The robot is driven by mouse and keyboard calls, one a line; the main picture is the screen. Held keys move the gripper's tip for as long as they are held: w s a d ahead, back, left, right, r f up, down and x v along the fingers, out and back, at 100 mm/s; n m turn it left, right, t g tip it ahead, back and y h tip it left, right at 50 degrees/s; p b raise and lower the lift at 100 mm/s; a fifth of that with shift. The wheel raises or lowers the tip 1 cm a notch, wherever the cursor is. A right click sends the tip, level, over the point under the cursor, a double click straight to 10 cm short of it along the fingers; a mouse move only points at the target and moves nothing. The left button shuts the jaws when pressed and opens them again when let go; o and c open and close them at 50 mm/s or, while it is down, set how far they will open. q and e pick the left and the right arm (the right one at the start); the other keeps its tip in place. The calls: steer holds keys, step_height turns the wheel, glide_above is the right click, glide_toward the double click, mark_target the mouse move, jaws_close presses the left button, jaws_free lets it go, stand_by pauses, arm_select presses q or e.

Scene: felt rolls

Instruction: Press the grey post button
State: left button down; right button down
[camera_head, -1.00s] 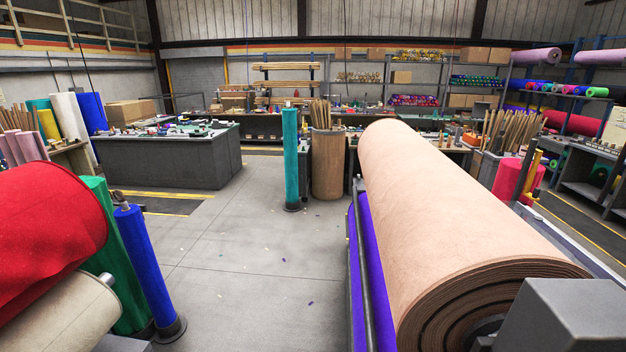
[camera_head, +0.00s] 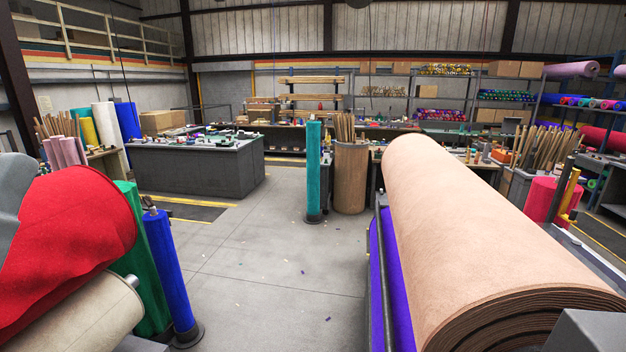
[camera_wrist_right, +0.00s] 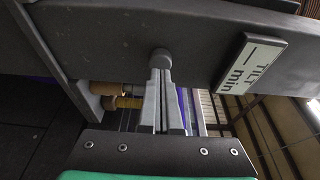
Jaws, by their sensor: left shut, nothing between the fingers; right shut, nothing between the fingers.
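In the right wrist view, my right gripper (camera_wrist_right: 160,72) is shut, with nothing between its fingers. Its fingertips are at a small dark grey round button (camera_wrist_right: 160,58) on a dark grey panel (camera_wrist_right: 110,45); whether they touch it I cannot tell. A white plate reading "TILT min" (camera_wrist_right: 250,63) is fixed on the panel to the right of the button. I cannot make out my left gripper's fingers in the head view. The button cannot be made out in the head view.
A large peach felt roll (camera_head: 490,230) lies on a machine at right, above purple felt (camera_head: 395,290). Red (camera_head: 75,235) and cream (camera_head: 85,315) rolls lie at left, beside upright green (camera_head: 140,260) and blue (camera_head: 165,265) rolls. The floor between (camera_head: 265,255) is mostly clear.

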steer(key=shift+w, duration=0.25)
stand_by(0.4)
steer(key=shift+a+x, duration=0.15)
steer(key=shift+x, duration=0.55)
steer(key=shift+a+x, duration=0.15)
steer(key=shift+x, duration=0.5)
steer(key=s+b, duration=0.1)
steer(key=s, duration=0.1)
steer(key=s+a+b, duration=0.1)
steer(key=s, duration=0.2)
steer(key=shift+s+a, duration=0.1)
steer(key=shift+s, duration=0.2)
steer(key=shift+s, duration=0.1)
steer(key=v, duration=1.1)
steer(key=shift+s+a, duration=0.15)
steer(key=shift+s, duration=0.05)
